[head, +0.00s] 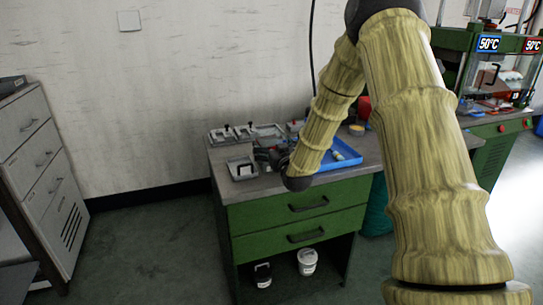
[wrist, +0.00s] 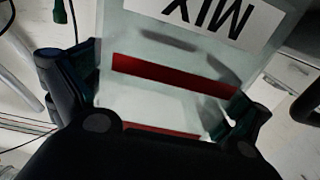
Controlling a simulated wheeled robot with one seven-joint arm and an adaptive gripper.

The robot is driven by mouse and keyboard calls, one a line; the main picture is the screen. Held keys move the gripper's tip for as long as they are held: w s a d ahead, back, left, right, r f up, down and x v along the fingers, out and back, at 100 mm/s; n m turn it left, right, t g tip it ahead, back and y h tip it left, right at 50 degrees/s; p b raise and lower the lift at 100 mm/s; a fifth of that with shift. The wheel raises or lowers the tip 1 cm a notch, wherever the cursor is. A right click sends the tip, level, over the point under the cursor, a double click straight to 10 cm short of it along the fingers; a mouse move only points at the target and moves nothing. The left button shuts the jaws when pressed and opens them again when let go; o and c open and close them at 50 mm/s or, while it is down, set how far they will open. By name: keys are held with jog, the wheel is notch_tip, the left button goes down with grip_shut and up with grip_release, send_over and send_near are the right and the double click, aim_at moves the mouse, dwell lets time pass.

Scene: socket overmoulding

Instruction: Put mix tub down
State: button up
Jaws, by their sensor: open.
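The mix tub (wrist: 195,50) is a pale, translucent tub with a red band and a white label reading MIX, upside down in the wrist view. My gripper (wrist: 155,92) is open, with one dark finger on each side of the tub. The fingers are close to its sides; I cannot tell whether they touch. The tub's base and what it rests on are hidden. In the head view my gripper (head: 271,157) is at the workbench top, partly behind my arm, and I cannot make out the tub there.
The workbench (head: 290,184) has green drawers. A blue tray (head: 346,164) lies to the right of my gripper, and grey metal moulds (head: 241,168) lie to the left. A green press (head: 490,130) stands at the right.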

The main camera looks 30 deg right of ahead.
jog(key=shift+w, duration=0.1)
jog(key=shift+c, duration=0.2)
jog(key=c, duration=1)
jog(key=shift+r, duration=0.1)
